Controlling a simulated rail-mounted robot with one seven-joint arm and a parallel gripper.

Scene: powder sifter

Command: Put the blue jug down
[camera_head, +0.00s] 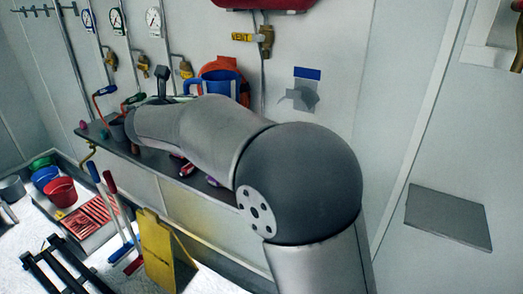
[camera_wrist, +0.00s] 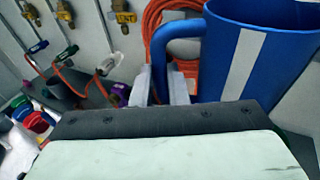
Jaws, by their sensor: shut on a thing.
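The blue jug (camera_wrist: 285,45) fills the right of the wrist view, with a pale stripe down its side and its handle (camera_wrist: 158,50) to the left. My gripper (camera_wrist: 165,85) is shut on the handle, with a finger on each side of it. The jug looks upright. Its bottom is hidden behind my gripper's body, so I cannot tell whether it touches a surface. In the head view, the blue jug (camera_head: 222,82) shows behind my arm, near the wall above the shelf.
A dark shelf (camera_head: 150,158) runs along the wall below my arm, with small items on it. An orange hose coil (camera_wrist: 202,22) hangs behind the jug. Gauges and brass valves (camera_head: 143,68) line the wall at left. Coloured buckets (camera_head: 60,190) and a yellow sign (camera_head: 158,248) stand lower down.

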